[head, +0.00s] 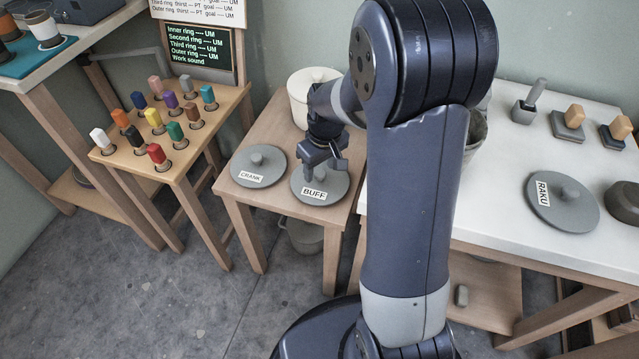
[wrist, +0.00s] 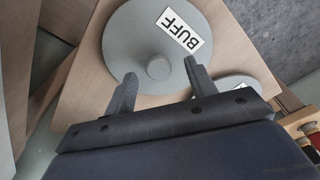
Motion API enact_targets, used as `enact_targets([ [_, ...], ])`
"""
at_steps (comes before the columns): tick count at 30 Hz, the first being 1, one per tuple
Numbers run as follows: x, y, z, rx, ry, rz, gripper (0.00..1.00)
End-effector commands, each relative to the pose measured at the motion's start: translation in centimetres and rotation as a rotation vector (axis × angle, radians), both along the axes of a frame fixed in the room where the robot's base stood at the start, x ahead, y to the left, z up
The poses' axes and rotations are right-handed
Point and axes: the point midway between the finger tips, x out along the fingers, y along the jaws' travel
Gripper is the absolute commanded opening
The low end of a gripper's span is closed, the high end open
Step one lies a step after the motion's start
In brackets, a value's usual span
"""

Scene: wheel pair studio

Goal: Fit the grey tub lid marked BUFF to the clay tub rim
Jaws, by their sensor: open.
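The grey tub lid marked BUFF (head: 325,188) lies flat on a small wooden table, a round disc with a knob in its middle. My gripper (head: 326,165) is right over it, pointing down. In the wrist view, the BUFF lid (wrist: 150,30) lies just beyond my open gripper (wrist: 158,82), with its knob between the two fingertips. I cannot tell whether the fingers touch the knob. A pale tub with a lid (head: 300,90) stands at the back of the small table. A grey tub (head: 478,128) is mostly hidden behind my arm, so I cannot tell its rim.
A lid marked CRANK (head: 259,165) lies left of the BUFF lid. A lid marked RAKU (head: 562,203) lies on the white table (head: 500,195) at right. Several coloured pegs stand on a wooden stand (head: 130,160) at left. A bucket (head: 303,236) is under the small table.

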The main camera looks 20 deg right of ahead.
Motion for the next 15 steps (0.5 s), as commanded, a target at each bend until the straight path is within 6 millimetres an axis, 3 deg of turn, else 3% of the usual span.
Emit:
enact_targets([
  [3,0.10,0.08,-1.47,0.001,0.001,0.000,0.53],
  [9,0.14,0.07,-1.43,0.000,0.000,0.000,0.53],
  [15,0.14,0.06,-1.41,0.000,0.000,0.000,0.37],
])
